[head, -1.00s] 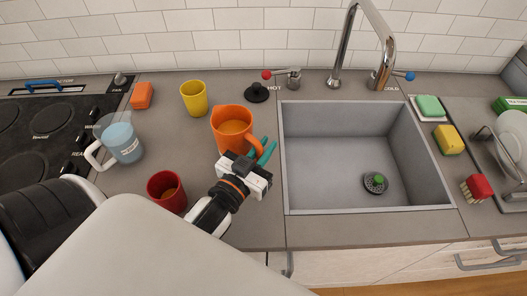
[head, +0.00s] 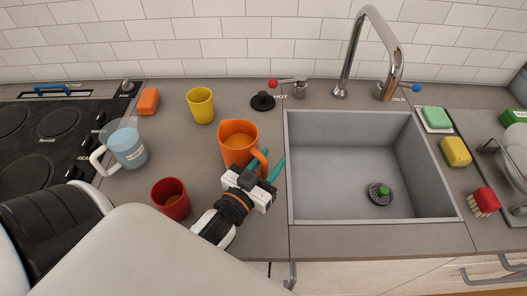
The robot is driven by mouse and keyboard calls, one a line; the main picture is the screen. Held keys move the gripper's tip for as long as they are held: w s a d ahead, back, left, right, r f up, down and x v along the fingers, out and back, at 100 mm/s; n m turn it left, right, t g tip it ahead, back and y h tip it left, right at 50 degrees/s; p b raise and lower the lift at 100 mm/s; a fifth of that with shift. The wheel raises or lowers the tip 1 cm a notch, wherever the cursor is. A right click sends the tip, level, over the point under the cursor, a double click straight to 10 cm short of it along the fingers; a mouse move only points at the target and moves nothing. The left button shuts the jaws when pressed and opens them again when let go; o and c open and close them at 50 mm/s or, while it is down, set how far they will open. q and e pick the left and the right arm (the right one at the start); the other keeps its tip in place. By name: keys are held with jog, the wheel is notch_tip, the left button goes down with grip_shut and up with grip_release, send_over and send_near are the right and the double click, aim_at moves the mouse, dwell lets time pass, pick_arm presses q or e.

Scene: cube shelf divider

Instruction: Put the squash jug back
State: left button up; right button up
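The orange jug (head: 237,146), holding an orange liquid, stands upright on the counter left of the sink, its handle (head: 263,164) toward the lower right. I take it for the squash jug. My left gripper (head: 269,160) is at the handle with its teal fingers apart. One finger is partly hidden behind the handle and the other is to its right, with a gap showing. A clear jug with pale blue contents (head: 127,148) and a white handle stands farther left by the hob. My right gripper is out of view.
A red cup (head: 171,199) stands close left of my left wrist. A yellow cup (head: 201,106), an orange block (head: 148,101) and a black plug (head: 263,101) are behind. The sink (head: 350,165) opens to the right, with its tap (head: 375,55) behind.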

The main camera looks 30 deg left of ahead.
pick_arm(q)
jog(key=shift+s, duration=0.25)
jog(key=s+b, duration=0.2)
jog(key=s, duration=0.8)
jog(key=shift+s+a+b, duration=0.15)
jog(key=shift+s+b, duration=0.05)
jog(key=shift+b, duration=0.2)
jog(key=shift+s+r, duration=0.1)
jog(key=shift+s, duration=0.5)
